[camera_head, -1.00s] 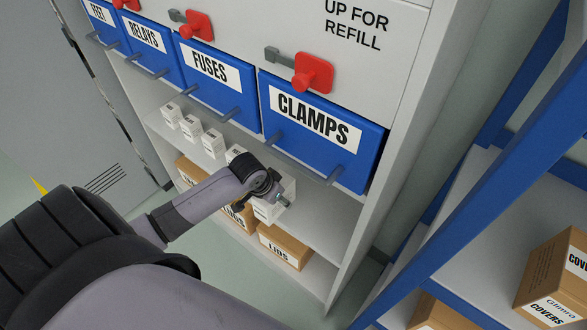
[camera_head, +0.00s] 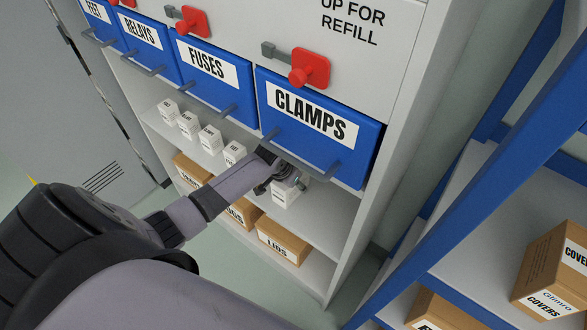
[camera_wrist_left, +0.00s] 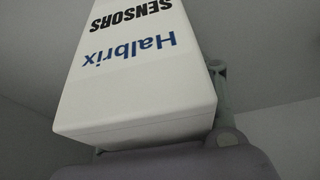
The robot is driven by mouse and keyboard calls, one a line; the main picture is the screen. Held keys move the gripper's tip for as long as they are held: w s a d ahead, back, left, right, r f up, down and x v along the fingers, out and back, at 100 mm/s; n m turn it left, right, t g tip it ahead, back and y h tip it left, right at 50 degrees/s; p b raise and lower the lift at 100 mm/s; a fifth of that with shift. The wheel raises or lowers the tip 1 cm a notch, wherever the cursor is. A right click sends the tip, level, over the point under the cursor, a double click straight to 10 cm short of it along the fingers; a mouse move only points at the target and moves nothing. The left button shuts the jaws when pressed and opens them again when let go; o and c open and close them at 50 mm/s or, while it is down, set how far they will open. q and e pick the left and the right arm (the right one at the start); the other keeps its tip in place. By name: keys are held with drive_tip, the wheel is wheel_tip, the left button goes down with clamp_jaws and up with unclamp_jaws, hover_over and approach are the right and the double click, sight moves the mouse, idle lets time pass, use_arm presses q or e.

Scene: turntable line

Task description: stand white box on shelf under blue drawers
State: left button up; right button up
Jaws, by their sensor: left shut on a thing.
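A white box (camera_head: 284,194) is in my left gripper (camera_head: 282,180), at the shelf (camera_head: 325,212) under the blue drawers, below the CLAMPS drawer (camera_head: 318,125). The gripper and arm cover part of it in the head view. In the left wrist view the white box (camera_wrist_left: 135,75) shows the words Halbrix and SENSORS upside down, with a finger (camera_wrist_left: 222,105) along its right side. I cannot tell whether the box touches the shelf. My right gripper is not in view.
Several small white boxes (camera_head: 209,139) stand in a row on the same shelf, left of the held box. Brown boxes, one marked LIDS (camera_head: 283,241), stand on the lower shelf. The CLAMPS drawer's grey handle (camera_head: 300,157) juts out just above my gripper. Shelf space right of the held box is clear.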

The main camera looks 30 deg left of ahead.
use_arm(q)
drive_tip(key=o, duration=1.5)
